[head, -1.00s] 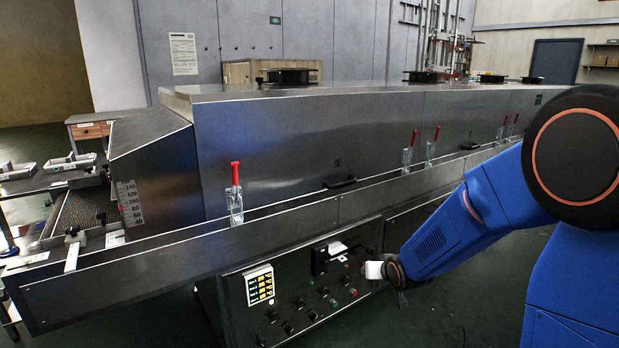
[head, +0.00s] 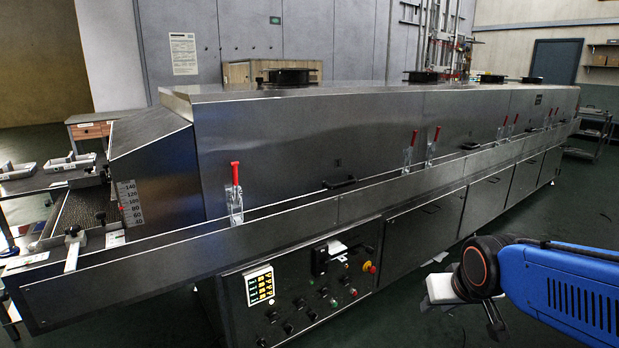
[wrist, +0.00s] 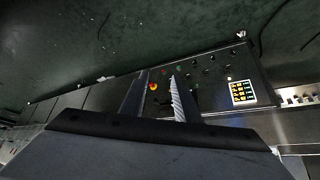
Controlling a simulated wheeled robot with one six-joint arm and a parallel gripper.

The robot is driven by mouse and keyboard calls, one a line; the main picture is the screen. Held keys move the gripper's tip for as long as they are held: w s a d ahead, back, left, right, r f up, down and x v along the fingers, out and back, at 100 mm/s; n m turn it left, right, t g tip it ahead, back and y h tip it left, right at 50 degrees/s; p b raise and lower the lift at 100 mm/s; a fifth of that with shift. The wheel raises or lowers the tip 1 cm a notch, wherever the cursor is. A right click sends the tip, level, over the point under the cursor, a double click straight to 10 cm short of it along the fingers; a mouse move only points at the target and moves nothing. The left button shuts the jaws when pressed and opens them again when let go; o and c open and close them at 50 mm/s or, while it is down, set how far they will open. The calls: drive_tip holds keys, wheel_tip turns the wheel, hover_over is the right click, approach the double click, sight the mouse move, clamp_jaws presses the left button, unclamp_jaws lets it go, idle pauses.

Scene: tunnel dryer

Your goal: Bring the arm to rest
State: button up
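My gripper shows in the wrist view (wrist: 158,76) with its two fingers apart. The control panel is visible through the gap between them, and nothing is held. In the head view my blue arm is at the lower right, with its wrist end low over the green floor, to the right of the control panel (head: 311,285) and apart from the dryer (head: 300,145). The fingers are hard to make out there. The panel has a lit display (head: 259,286), several knobs and a red emergency button (head: 369,267).
The long steel dryer runs from left to far right, with red-handled clamps (head: 235,190) along its side ledge. A side table with trays (head: 68,163) stands at the left. The floor (head: 420,270) between my wrist and the dryer's lower cabinets is clear.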

drive_tip(key=s+r+g, duration=0.1)
drive_tip(key=s, duration=1.3)
drive_tip(key=shift+d+g, duration=0.3)
drive_tip(key=shift+d, duration=0.15)
